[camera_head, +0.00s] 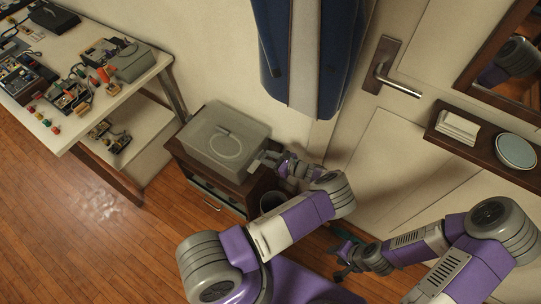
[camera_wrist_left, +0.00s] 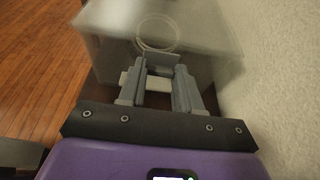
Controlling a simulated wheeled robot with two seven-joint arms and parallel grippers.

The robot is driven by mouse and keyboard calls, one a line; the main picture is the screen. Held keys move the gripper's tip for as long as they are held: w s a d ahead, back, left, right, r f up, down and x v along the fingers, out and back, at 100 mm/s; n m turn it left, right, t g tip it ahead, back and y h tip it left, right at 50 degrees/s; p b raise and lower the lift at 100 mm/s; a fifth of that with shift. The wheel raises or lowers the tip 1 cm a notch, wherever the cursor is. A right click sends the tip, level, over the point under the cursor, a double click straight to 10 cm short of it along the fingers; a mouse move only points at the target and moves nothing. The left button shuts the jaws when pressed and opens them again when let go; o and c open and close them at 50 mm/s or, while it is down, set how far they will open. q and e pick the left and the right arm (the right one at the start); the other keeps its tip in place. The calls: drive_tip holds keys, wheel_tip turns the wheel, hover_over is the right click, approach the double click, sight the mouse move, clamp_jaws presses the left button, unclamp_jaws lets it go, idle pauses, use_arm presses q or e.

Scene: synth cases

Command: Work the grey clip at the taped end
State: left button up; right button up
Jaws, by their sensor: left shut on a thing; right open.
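A translucent grey lidded box (camera_head: 222,139) sits on a small dark cabinet, with a pale ring shape showing at its top; it also shows, blurred, in the left wrist view (camera_wrist_left: 110,45). My left gripper (camera_head: 264,160) is at the box's right side. In the left wrist view its fingers (camera_wrist_left: 161,80) are shut on a grey clip (camera_wrist_left: 180,70) at the box's near edge. A whitish strip (camera_wrist_left: 157,84), perhaps tape, shows between the fingers. My right gripper (camera_head: 343,266) is open and empty, low near the door.
The dark cabinet (camera_head: 205,185) stands against the wall, with a dark bin (camera_head: 271,201) beside it. A white table (camera_head: 95,115) with several devices is at the upper left. A door handle (camera_head: 400,88), a hanging blue garment (camera_head: 340,55) and a shelf (camera_head: 480,138) are at the right.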

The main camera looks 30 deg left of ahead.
sight(261, 153)
use_arm(q)
drive_tip(key=a+r+h+p, duration=0.1)
drive_tip(key=h+p, duration=0.1)
drive_tip(key=r+h+p, duration=0.1)
drive_tip(key=p, duration=0.1)
drive_tip(key=a+r+h+p, duration=0.1)
drive_tip(key=h+p, duration=0.1)
drive_tip(key=shift+w+a+r+h+p, duration=0.1)
drive_tip(key=shift+a+r+h+p, duration=0.1)
drive_tip(key=shift+a+h+p, duration=0.15)
drive_tip(key=h, duration=0.1)
drive_tip(key=a+h+p, duration=0.1)
drive_tip(key=shift+w+a+r+h+p, duration=0.1)
drive_tip(key=shift+a+r+h+p, duration=0.15)
drive_tip(key=shift+r+h+p, duration=0.1)
drive_tip(key=shift+a+r+g+h, duration=0.1)
drive_tip(key=shift+a+g+h, duration=0.2)
drive_tip(key=shift+a+h, duration=0.55)
drive_tip(key=shift+w+a+h, duration=0.15)
drive_tip(key=shift+a+h, duration=0.2)
drive_tip(key=shift+h, duration=0.7)
drive_tip(key=o, duration=1.1)
drive_tip(key=shift+c, duration=0.2)
